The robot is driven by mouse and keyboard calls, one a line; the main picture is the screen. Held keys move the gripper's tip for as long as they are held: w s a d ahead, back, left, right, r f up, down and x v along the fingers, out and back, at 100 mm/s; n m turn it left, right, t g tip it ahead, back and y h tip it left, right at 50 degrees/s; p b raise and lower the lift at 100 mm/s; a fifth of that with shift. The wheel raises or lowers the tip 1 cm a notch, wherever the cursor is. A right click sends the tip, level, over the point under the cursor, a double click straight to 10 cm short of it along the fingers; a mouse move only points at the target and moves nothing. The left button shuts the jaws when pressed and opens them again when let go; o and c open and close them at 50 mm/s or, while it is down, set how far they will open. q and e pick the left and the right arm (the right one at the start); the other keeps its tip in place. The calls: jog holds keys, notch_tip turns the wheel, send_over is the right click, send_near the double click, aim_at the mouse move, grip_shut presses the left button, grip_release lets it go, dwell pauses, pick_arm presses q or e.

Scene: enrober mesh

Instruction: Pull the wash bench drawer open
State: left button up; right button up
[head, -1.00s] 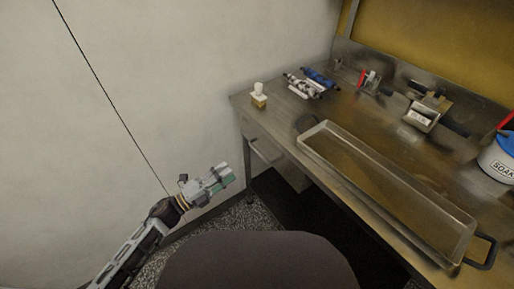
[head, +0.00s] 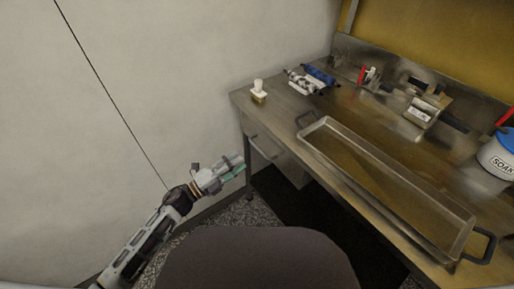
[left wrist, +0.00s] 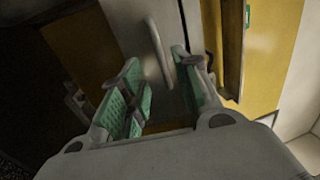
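The wash bench drawer (head: 287,162) is a grey metal box under the left end of the steel bench (head: 282,122). Its bar handle (head: 262,147) faces the open floor side. My left gripper (head: 241,166) is low in front of the drawer, by the bench's left leg. In the left wrist view, its two green-padded fingers (left wrist: 160,72) are spread apart. The pale handle bar (left wrist: 157,47) shows in the gap between the fingertips, with no visible contact. Whether the bar lies fully between the pads or just beyond them, I cannot tell. My right gripper is not in view.
On the bench are a long steel tray (head: 385,190), a small bottle (head: 258,91), blue and white rolls (head: 310,80), a metal fixture (head: 425,108) and a white SOAK tub (head: 497,158). A dark mat (head: 310,215) lies below. A plain wall (head: 130,110) stands left.

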aim_at(257, 147)
pick_arm(q)
jog(key=shift+x, duration=4.6)
grip_shut()
